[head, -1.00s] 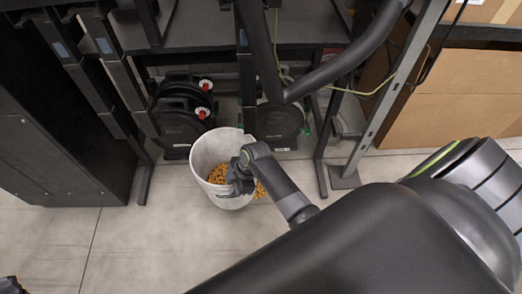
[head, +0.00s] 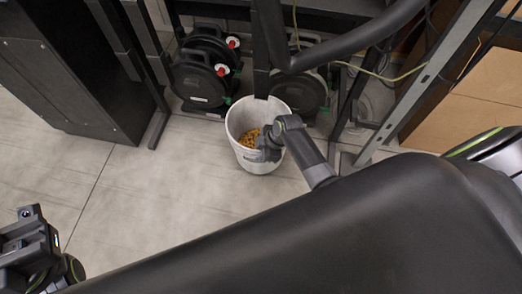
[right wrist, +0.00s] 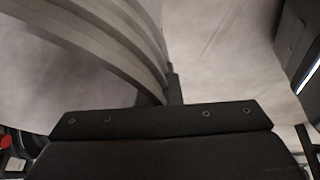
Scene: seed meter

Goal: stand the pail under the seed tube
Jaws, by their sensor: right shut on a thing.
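A white pail (head: 241,138) with yellow-orange seeds (head: 250,137) inside stands upright, apparently on the floor, in front of the dark frame. My right gripper (head: 268,148) is shut on the pail's right-hand wall near the rim. In the right wrist view the curved pail wall (right wrist: 100,35) runs down to the jaws. A dark vertical member (head: 266,45) comes down to the pail's back rim, and a bent dark tube (head: 335,57) lies to its right; I cannot tell which is the seed tube. My left gripper (head: 30,235) is partly in view at lower left; its jaws are unclear.
A slanted metal leg (head: 405,95) and cardboard boxes (head: 470,115) are at right. Floor (head: 130,190) at left front is clear.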

